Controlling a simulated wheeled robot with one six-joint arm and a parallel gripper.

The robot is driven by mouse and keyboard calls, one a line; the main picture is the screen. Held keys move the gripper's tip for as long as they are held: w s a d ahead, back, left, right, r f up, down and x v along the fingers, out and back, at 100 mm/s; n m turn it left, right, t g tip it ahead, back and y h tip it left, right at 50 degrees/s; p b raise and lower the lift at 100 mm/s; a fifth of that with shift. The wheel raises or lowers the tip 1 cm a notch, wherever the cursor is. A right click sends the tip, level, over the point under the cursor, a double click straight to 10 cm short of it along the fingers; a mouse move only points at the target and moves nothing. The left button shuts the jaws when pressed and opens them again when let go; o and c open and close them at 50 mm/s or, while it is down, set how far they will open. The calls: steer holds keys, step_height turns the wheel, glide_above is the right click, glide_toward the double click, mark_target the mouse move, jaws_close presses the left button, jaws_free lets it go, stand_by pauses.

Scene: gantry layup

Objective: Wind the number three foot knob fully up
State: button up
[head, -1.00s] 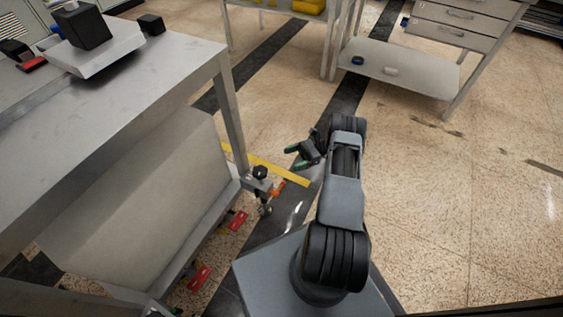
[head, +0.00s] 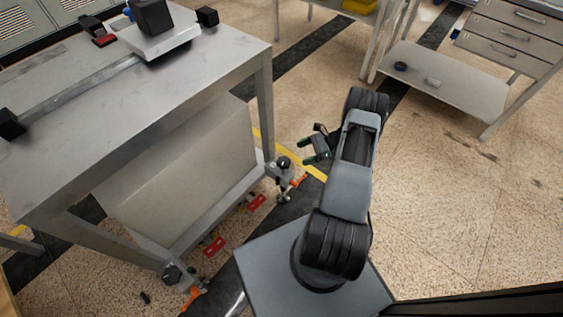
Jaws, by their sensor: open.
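A black foot knob (head: 284,162) tops a grey bracket at the table's far right corner, with an orange lever (head: 299,181) and a foot below it. A second black foot knob (head: 172,273) sits at the near corner by another orange lever (head: 191,298). No number is readable, so I cannot tell which knob is number three. My gripper (head: 307,151) is open and empty, with green-edged fingers pointing left. In the picture it is just above and right of the far corner knob, apart from it.
The grey metal table (head: 130,130) fills the left, with a large pale box (head: 190,170) beneath. Red floor pieces (head: 213,246) lie along its lower edge. A yellow floor strip (head: 314,173) runs behind the far foot. A drawer bench (head: 440,85) stands back right. Right floor is clear.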

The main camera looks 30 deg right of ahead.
mark_target(284, 160)
steer(key=b+x, duration=0.1)
steer(key=x, duration=0.8)
steer(key=shift+a, duration=0.35)
steer(key=shift+b, duration=0.3)
steer(key=c, duration=0.9)
steer(key=shift+f+n+g+b, duration=0.15)
steer(key=shift+n+g+b, duration=0.15)
steer(key=shift+c, duration=0.2)
steer(key=shift+f+n+g+b, duration=0.15)
steer(key=shift+n+g+b, duration=0.85)
steer(key=shift+g, duration=0.2)
steer(key=n+g+b, duration=0.2)
steer(key=g, duration=0.1)
steer(key=shift+n, duration=0.4)
steer(key=n+g+h+b, duration=0.1)
steer(key=n+g, duration=0.1)
steer(key=g, duration=0.1)
steer(key=n+g+h+b, duration=0.1)
steer(key=n+g+b, duration=0.1)
steer(key=n, duration=0.1)
steer(key=shift+s+d+r+g+h, duration=0.1)
steer(key=shift+r+g+h, duration=0.1)
steer(key=shift+g+h, duration=0.2)
steer(key=shift+n+b, duration=0.3)
